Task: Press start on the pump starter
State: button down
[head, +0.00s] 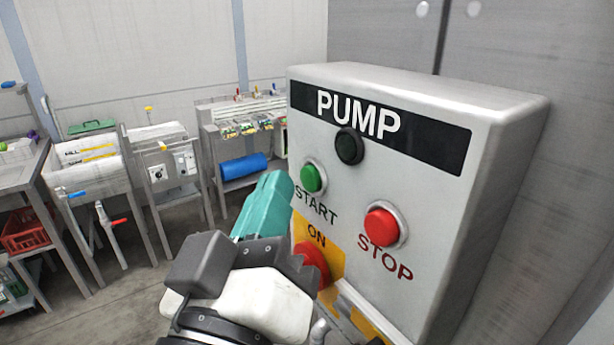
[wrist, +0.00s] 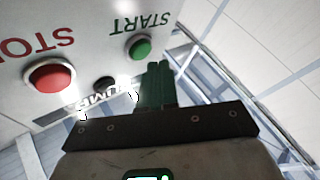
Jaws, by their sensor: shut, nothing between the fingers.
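The pump starter (head: 440,190) is a grey box on the right in the head view, with a black PUMP label. Its green start button (head: 312,178) is at the left of the front face. It also shows in the wrist view (wrist: 138,47). The red stop button (head: 382,227) is to the right and lower. A dark round lamp (head: 349,146) sits under the label. My gripper (head: 277,188) has teal fingers, shut and empty, just left of the start button. In the wrist view its fingertips (wrist: 160,68) are close to the start button; I cannot tell whether they touch.
A red rotary switch (head: 311,265) on a yellow ON plate sits low on the box, partly behind my arm. Metal benches (head: 165,165) and a blue roll (head: 243,166) stand at the back left. The floor between is clear.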

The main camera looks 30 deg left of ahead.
jog(key=shift+w+d, duration=0.1)
jog(key=shift+w, duration=0.05)
dwell(0.3)
jog(key=shift+w+d, duration=0.1)
jog(key=shift+w, duration=0.15)
jog(key=shift+w+d, duration=0.15)
jog(key=shift+w, duration=0.3)
dwell(0.9)
jog(key=shift+s+a, duration=0.3)
jog(key=shift+s, duration=0.5)
jog(key=s, duration=0.1)
jog(key=s+a+b, duration=0.1)
jog(key=s, duration=0.1)
jog(key=s+a, duration=0.1)
jog(key=shift+s+b, duration=0.3)
jog(key=shift+s, duration=0.05)
dwell(0.9)
